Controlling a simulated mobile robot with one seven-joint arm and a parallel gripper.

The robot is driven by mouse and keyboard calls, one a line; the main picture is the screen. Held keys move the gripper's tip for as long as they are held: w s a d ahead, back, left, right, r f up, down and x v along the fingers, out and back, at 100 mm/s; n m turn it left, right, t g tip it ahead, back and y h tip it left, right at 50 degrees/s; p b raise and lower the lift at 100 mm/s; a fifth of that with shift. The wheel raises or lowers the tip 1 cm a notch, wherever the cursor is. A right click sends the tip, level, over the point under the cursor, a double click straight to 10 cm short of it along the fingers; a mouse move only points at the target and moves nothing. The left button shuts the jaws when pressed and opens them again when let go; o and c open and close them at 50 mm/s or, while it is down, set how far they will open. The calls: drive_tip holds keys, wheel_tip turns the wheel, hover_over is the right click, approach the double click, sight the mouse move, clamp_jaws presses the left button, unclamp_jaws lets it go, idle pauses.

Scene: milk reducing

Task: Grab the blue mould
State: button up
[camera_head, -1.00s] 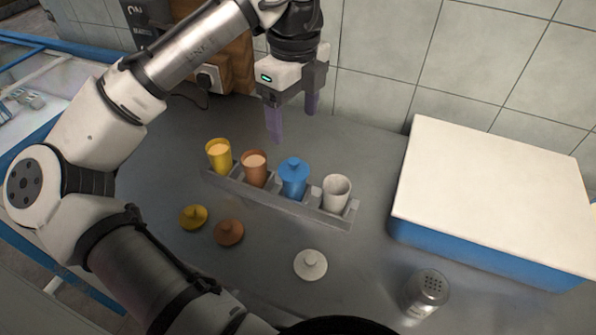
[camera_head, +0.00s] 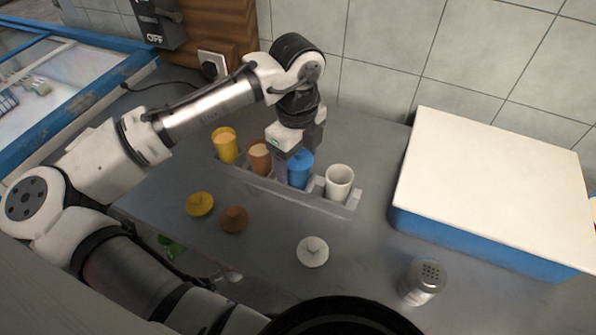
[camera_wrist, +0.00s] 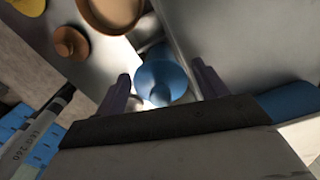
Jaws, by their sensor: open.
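The blue mould (camera_head: 300,170) stands upright in the grey rack (camera_head: 330,208), with its blue lid on. It sits between the brown mould (camera_head: 259,158) and the white mould (camera_head: 339,183). My gripper (camera_head: 297,165) is lowered at the blue mould, with one finger showing in front of its left side. In the wrist view, the blue lid (camera_wrist: 161,82) lies between my two open fingers (camera_wrist: 160,88), with a gap on each side. The head view hides the far finger and part of the blue mould.
The yellow mould (camera_head: 225,145) stands at the rack's left end. Yellow (camera_head: 200,204), brown (camera_head: 234,219) and white (camera_head: 313,251) lids lie on the counter in front. A shaker (camera_head: 423,281) and a white-topped blue box (camera_head: 490,185) are to the right.

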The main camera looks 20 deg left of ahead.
drive_tip(key=c, duration=1.2)
